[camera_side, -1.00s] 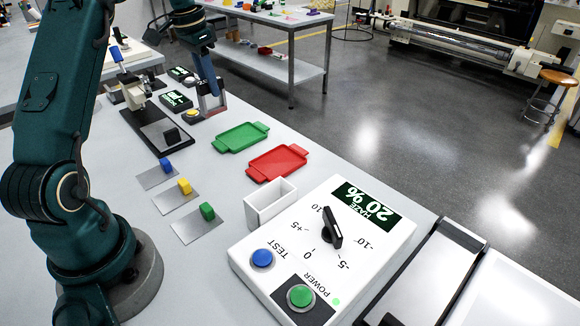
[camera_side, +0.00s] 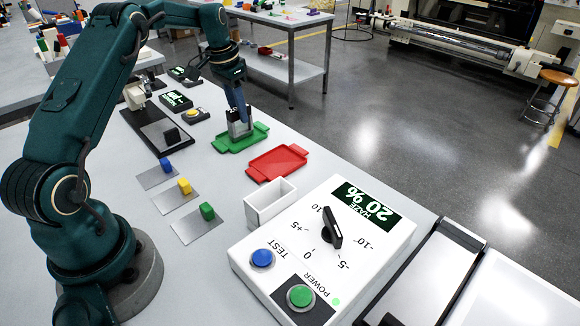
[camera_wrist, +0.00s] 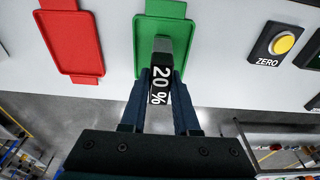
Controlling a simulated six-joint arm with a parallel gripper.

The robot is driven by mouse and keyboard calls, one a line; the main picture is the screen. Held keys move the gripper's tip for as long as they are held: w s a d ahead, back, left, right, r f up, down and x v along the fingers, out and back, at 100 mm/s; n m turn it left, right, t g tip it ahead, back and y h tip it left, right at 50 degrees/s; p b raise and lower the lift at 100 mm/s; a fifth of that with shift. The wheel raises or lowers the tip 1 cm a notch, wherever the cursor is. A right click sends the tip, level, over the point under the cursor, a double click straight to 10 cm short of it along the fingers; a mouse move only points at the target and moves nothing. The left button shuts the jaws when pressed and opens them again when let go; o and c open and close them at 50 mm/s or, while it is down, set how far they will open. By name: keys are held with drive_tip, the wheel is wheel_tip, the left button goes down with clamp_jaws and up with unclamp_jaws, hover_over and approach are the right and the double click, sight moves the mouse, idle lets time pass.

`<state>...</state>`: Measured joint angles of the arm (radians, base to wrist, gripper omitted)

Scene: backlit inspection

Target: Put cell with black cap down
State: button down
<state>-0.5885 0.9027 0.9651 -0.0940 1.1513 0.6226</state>
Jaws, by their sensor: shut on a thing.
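The cell (camera_wrist: 161,46) is in my gripper (camera_wrist: 161,74). In the wrist view it has a grey body and a black cap face (camera_wrist: 160,87) marked "20 %". My gripper is shut on it, with a finger on each side. In the side view my gripper (camera_side: 239,120) points down and holds the cell (camera_side: 239,131) upright over the green tray (camera_side: 258,131). The green tray also shows in the wrist view (camera_wrist: 181,25). I cannot tell whether the cell's lower end touches the tray.
A red tray (camera_side: 277,163) lies beside the green one. A white open box (camera_side: 269,202) and a white control unit (camera_side: 320,250) stand nearer the camera. Plates with blue, yellow and green knobs (camera_side: 197,220) lie left. A yellow-button ZERO device (camera_side: 194,116) sits behind.

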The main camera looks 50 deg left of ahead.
drive_tip(key=shift+f, duration=0.15)
drive_tip(key=c, duration=0.7)
unclamp_jaws()
drive_tip(key=shift+o, duration=0.2)
